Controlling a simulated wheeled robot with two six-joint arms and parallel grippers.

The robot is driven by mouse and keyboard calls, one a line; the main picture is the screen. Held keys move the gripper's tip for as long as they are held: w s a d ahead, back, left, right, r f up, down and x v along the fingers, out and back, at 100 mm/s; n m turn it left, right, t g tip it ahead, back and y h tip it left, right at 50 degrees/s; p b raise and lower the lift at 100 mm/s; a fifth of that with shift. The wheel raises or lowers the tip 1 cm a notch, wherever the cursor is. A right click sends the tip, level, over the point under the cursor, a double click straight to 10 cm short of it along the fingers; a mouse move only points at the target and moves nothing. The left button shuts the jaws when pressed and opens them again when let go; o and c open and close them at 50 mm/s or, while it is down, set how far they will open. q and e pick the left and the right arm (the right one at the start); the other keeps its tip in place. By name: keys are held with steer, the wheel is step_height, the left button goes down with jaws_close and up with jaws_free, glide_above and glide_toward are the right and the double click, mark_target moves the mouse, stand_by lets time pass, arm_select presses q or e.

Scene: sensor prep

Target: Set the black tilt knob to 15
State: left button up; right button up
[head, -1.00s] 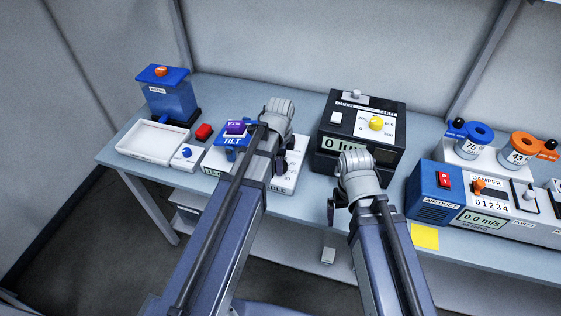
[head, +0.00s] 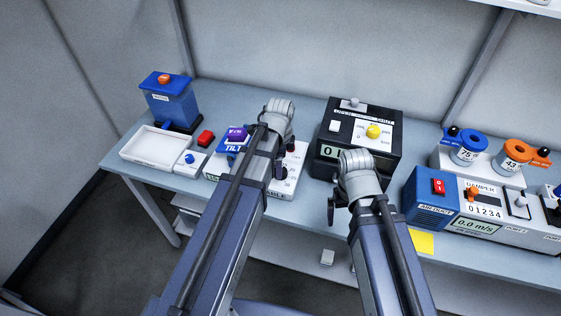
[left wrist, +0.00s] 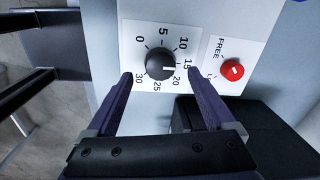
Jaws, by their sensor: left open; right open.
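The black tilt knob (left wrist: 158,66) sits on a white dial marked 0 to 30 in the left wrist view. Its white mark points right, around 15 to 20; I cannot tell the exact value. My left gripper (left wrist: 160,76) is open, with one purple finger on each side of the knob's lower part and gaps visible between fingers and knob. In the head view my left arm hides most of the knob's white base (head: 284,185). My right gripper (head: 333,205) is open and empty in front of the black light box (head: 390,150), mostly hidden behind its own wrist.
A red knob (left wrist: 232,70) on a plate marked FREE is right of the dial. The purple-topped TILT block (head: 237,134) stands beside my left arm. A white tray (head: 128,150) and red button (head: 205,138) are at left; the blue air duct unit (head: 428,208) is at right.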

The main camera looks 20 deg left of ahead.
arm_select(q)
step_height(320, 180, up, 4)
steer(key=p, duration=0.3)
steer(key=shift+s+r, duration=0.15)
steer(key=shift+r, duration=0.05)
steer(key=shift+f, duration=0.1)
steer(key=shift+f, duration=0.15)
steer(key=f+b, duration=0.7)
steer(key=shift+w+f+b, duration=0.25)
steer(key=shift+f+b, duration=0.05)
steer(key=shift+b, duration=0.1)
steer(key=shift+r, duration=0.2)
